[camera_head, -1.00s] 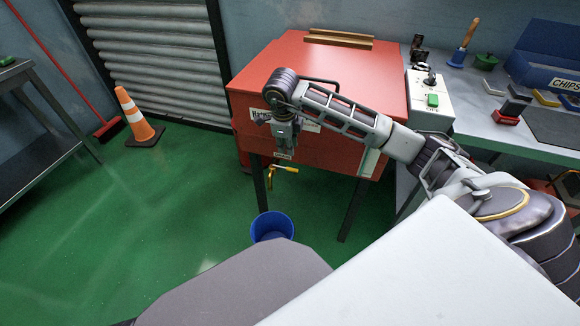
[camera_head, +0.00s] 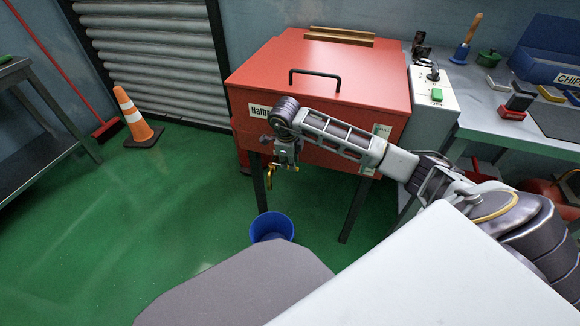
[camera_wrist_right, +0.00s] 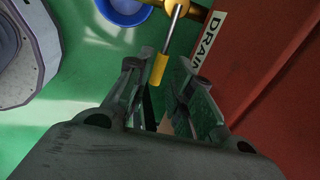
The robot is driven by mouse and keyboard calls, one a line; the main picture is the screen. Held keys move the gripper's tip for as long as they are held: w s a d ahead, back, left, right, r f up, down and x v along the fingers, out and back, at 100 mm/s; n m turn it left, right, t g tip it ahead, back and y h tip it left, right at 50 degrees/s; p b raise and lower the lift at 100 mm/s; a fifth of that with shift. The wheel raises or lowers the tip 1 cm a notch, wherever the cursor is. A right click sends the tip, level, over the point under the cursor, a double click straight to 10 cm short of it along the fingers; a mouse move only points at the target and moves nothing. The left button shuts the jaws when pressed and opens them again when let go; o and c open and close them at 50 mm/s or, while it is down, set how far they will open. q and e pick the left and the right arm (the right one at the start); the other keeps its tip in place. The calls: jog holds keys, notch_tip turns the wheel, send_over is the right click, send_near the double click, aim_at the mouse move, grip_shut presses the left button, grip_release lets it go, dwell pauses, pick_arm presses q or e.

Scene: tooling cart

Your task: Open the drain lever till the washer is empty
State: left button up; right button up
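The red washer (camera_head: 330,62) stands on dark legs with its lid down. Its brass drain valve (camera_head: 269,180) shows under the front, partly hidden by my right gripper (camera_head: 288,163). In the right wrist view the drain lever (camera_wrist_right: 159,67) has a steel shaft and a yellow grip, beside the DRAIN label (camera_wrist_right: 211,38). My right gripper (camera_wrist_right: 157,72) is open there, with the end of the yellow grip between its fingertips; I cannot tell if they touch. A blue bucket (camera_head: 272,226) stands on the floor below the valve. No flowing water is visible. My left gripper is out of view.
A white control box (camera_head: 432,95) with a green button stands right of the washer, beside a workbench (camera_head: 545,140) with tools and a blue chips bin (camera_head: 552,58). A traffic cone (camera_head: 133,113) stands at left. The green floor left of the bucket is clear.

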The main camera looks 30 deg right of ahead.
jog(key=shift+w+d+f+b, duration=0.1)
jog(key=shift+d+f+b, duration=0.05)
jog(key=shift+f, duration=0.55)
jog(key=shift+w+d+f+b, duration=0.1)
jog(key=shift+f+b, duration=0.05)
jog(key=shift+f, duration=0.5)
jog(key=shift+c, duration=0.2)
grip_shut()
